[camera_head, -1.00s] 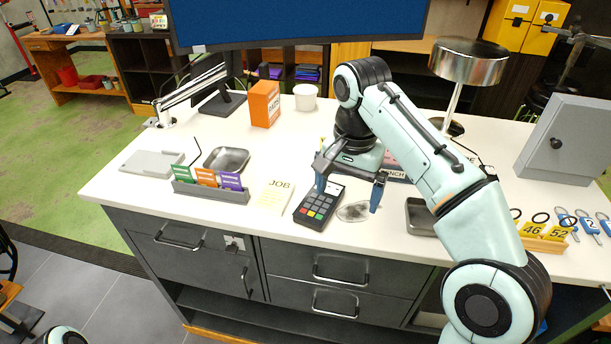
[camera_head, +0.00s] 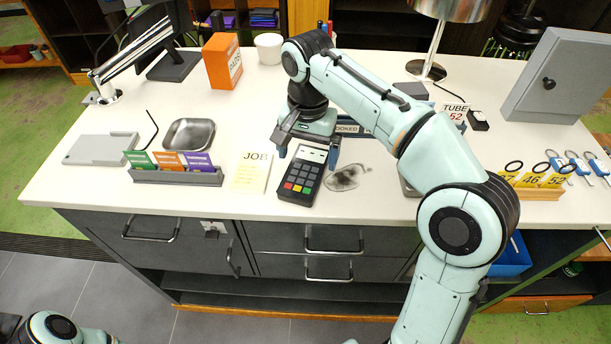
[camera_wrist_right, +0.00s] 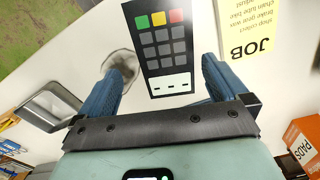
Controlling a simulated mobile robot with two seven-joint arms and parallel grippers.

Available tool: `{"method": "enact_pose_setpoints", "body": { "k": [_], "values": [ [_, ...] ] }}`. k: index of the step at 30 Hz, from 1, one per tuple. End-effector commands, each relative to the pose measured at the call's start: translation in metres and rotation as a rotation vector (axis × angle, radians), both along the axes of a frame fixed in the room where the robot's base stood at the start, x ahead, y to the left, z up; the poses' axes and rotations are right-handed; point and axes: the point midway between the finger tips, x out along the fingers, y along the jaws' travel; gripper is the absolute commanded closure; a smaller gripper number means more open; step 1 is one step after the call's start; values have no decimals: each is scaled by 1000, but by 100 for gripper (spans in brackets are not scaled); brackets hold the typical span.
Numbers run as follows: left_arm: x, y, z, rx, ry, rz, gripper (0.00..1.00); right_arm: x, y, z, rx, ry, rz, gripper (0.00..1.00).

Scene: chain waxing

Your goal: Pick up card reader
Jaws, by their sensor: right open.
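The card reader (camera_head: 301,180) is a dark handheld terminal with coloured keys, lying flat near the front edge of the white counter. My right gripper (camera_head: 308,156) is open and points down at the reader's far end, with one blue finger on each side. In the right wrist view the card reader (camera_wrist_right: 163,48) lies between the two spread fingers of my right gripper (camera_wrist_right: 165,80), and they look apart from it. Whether the fingertips reach down to the counter is unclear. My left gripper is out of view.
A yellow JOB note (camera_head: 251,173) lies just left of the reader, and a grey smudge or cloth (camera_head: 346,178) just right. A card holder (camera_head: 178,177), metal tray (camera_head: 189,134) and orange box (camera_head: 222,61) stand further left. A lamp (camera_head: 436,40) and grey cabinet (camera_head: 563,77) stand right.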

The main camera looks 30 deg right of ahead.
Motion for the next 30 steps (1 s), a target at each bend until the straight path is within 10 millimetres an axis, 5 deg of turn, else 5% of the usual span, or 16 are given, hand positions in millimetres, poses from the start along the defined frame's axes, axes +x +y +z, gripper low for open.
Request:
{"method": "enact_pose_setpoints", "body": {
  "k": [12, 21, 26, 30],
  "values": [
    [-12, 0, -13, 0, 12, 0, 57, 4, 1, -49, 0, 1, -1, 0],
    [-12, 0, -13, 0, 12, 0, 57, 5, 1, -52, 0, -3, -1, 0],
    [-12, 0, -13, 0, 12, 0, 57, 5, 2, -51, 0, -3, -1, 52],
    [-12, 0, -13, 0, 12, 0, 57, 5, 2, -51, 1, -4, -1, 57]
  ]
}}
